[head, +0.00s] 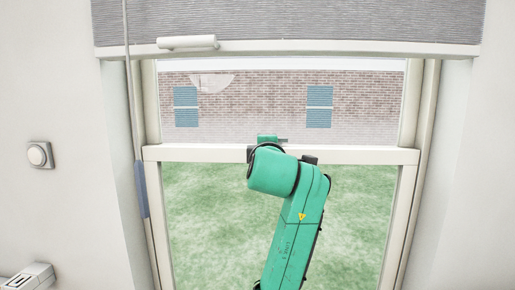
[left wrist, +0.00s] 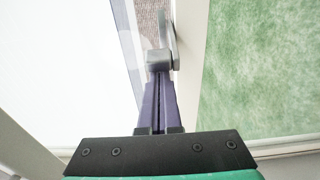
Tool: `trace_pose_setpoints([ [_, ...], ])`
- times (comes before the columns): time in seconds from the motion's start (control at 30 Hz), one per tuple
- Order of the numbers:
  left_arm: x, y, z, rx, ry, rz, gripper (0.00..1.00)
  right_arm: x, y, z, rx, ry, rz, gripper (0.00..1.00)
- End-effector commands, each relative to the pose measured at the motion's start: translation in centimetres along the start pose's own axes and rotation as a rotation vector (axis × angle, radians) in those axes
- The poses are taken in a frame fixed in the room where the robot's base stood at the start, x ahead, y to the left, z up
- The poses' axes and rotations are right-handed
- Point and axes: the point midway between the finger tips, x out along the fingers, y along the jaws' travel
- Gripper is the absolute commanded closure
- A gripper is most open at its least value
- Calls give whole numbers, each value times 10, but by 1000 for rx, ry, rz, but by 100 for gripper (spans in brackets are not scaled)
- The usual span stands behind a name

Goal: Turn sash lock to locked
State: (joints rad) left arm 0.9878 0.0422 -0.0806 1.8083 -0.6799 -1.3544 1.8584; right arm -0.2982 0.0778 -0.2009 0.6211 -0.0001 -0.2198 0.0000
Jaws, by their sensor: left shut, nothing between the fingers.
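The sash lock (left wrist: 160,60) shows in the left wrist view as a small grey metal piece on the window's meeting rail, with a thin lever (left wrist: 170,35) pointing up the picture. My left gripper (left wrist: 158,76) has its dark purple fingers together with nothing between them. Their tips reach the near side of the lock; I cannot tell whether they touch it. In the head view my green left arm rises to the middle of the meeting rail (head: 210,153), and its wrist hides the fingers and most of the lock area. My right gripper is in neither view.
A grey blind (head: 290,22) with a pale bottom bar hangs above the rail. A cord with a blue-grey handle (head: 142,189) hangs at the left jamb. A round wall knob (head: 39,154) is farther left. The rail is clear on both sides of my arm.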

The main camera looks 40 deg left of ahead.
Motion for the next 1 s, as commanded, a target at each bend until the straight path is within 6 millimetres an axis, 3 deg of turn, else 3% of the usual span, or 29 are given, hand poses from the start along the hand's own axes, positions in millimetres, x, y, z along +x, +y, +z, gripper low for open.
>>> trace_pose_setpoints([
  [0.4, -8, -1, 20, 0, 46, 1, 100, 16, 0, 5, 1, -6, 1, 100],
  [1.0, -9, 0, 24, 1, 46, 1, 100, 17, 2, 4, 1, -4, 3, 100],
])
